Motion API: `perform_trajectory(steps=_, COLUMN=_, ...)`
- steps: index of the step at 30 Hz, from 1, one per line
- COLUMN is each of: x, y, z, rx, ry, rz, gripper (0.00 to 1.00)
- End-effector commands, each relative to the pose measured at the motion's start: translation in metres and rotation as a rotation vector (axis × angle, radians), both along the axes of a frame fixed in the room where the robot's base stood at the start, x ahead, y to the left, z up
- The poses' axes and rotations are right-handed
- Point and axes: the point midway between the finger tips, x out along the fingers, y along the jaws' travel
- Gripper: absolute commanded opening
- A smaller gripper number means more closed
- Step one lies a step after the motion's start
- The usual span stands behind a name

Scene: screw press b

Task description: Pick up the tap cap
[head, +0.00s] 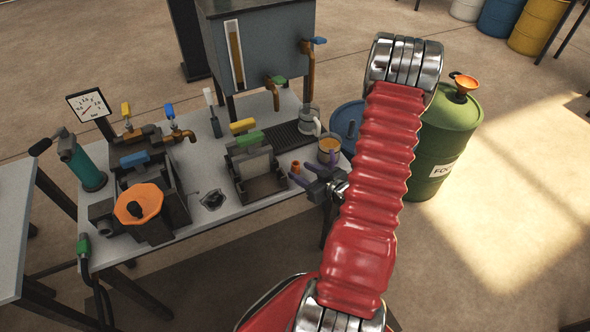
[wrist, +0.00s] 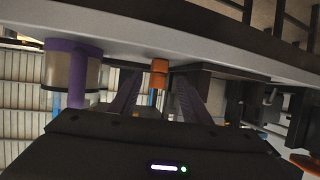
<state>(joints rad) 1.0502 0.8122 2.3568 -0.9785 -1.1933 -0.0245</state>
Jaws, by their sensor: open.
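A small orange cap, which I take to be the tap cap (head: 295,167), stands upright near the front right edge of the white table. In the wrist view the picture is upside down, and the cap (wrist: 159,75) appears in the gap between my two dark fingers. My gripper (head: 304,177) is open at the table edge, just on the near side of the cap. It also shows in the wrist view (wrist: 154,92), with clear space between the fingers. I cannot tell whether either finger touches the cap.
A cup with a purple handle (head: 328,152) stands close to the right of the cap and appears at left in the wrist view (wrist: 72,68). A press with a green handle (head: 255,165) is to the left. A blue barrel (head: 347,119) and green drum (head: 443,145) stand behind.

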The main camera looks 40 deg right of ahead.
Motion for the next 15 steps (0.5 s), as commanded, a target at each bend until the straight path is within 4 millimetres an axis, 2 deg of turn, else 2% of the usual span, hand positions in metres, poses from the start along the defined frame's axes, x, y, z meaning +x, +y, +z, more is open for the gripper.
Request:
perform_trajectory(steps=9, x=0.034, y=-0.004, z=-0.016, rx=0.0, ry=0.001, rz=0.003, gripper=0.43)
perform_trajectory(steps=15, x=0.045, y=-0.006, z=-0.02, rx=0.001, ry=0.0, rz=0.0, gripper=0.43)
